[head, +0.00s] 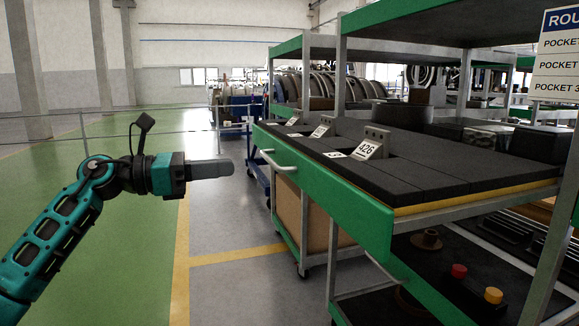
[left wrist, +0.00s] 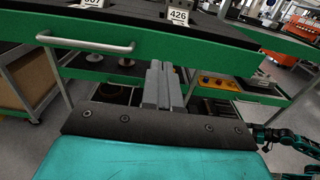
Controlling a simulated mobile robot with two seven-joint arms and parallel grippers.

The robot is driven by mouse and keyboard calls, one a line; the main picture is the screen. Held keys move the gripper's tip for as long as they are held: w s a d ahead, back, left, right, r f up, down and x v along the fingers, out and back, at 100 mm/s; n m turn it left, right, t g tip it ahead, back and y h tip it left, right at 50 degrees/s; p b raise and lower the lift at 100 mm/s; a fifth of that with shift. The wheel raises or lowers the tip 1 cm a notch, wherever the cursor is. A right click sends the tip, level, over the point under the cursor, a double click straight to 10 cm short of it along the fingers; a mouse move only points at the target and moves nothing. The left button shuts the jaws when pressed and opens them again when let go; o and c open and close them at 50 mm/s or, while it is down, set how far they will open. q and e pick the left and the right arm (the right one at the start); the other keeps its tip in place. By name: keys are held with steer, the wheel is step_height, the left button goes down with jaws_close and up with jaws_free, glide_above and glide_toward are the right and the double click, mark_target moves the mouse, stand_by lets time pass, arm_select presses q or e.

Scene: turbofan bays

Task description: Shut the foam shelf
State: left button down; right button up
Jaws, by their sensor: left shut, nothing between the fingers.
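The foam shelf (head: 335,191) has a long green front and a pale bar handle (head: 279,163) near its left end. Dark foam blocks lie on it, and it stands out in front of the rack's posts. My left gripper (head: 231,168) is shut and empty, left of the shelf front and apart from it in the head view. In the left wrist view its closed fingers (left wrist: 158,86) point toward the green front (left wrist: 190,47), with the handle (left wrist: 85,45) to their left. A teal arm shows at the right edge there, but no right fingers can be made out.
A tag reading 426 (head: 366,150) stands on the foam beside a grey bracket (head: 377,136). A lower shelf holds a red button (head: 459,271) and a yellow one (head: 493,295). A blue cart (head: 257,178) stands behind. The green floor (head: 125,235) at left is clear.

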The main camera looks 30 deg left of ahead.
arm_select(q)
steer(key=p, duration=0.3)
glide_toward(306, 160)
steer(key=x, duration=0.5)
steer(key=shift+x, duration=0.8)
steer(key=shift+w+f, duration=0.1)
steer(key=shift+w, duration=0.1)
